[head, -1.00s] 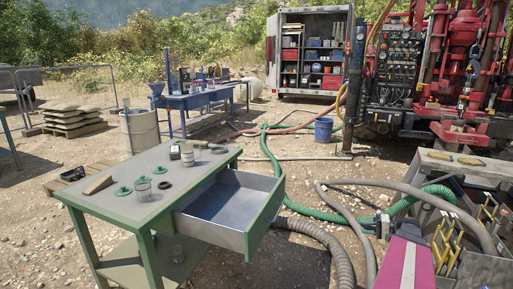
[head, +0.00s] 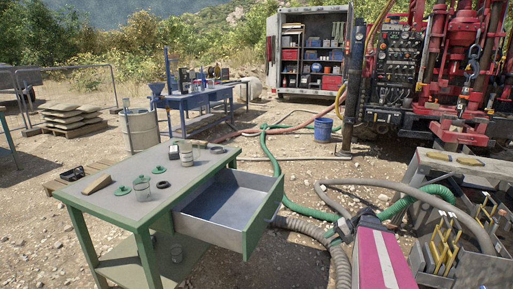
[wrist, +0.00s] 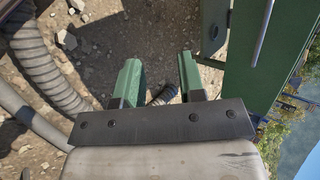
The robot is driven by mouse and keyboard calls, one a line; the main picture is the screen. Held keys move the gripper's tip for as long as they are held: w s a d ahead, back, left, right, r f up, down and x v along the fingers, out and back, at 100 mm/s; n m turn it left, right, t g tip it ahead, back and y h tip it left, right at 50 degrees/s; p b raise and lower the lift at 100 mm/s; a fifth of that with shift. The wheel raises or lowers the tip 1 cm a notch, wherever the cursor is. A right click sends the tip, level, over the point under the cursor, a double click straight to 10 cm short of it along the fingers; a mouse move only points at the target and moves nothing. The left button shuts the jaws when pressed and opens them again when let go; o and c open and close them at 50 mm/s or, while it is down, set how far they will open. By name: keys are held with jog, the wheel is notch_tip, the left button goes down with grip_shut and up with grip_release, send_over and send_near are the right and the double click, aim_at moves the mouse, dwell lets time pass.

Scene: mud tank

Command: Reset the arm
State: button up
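My gripper (wrist: 158,75) shows in the wrist view with its two green fingers apart and nothing between them; ground and part of a hose lie beyond the gap. In the head view, my pink and white arm reaches up from the lower right, with the gripper (head: 341,230) at its far end, small and partly hidden by the arm. It is right of the open drawer (head: 228,207) of the green table (head: 130,207), apart from it, over the hoses.
A grey hose (head: 310,233) and a green hose (head: 270,160) run over the ground. A mud tank (head: 480,264) stands at right, a blue bucket (head: 323,130) behind.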

jog(key=s+a+n+h, duration=0.1)
jog(key=s+a+h, duration=0.2)
jog(key=a+h, duration=0.2)
jog(key=s+a+n+h, duration=0.2)
jog(key=s+a+h, duration=0.2)
jog(key=a, duration=0.4)
jog(key=shift+a+f+n+g+h, duration=0.2)
jog(key=shift+f+n+g+h, duration=0.1)
jog(key=shift+f+g+h, duration=0.1)
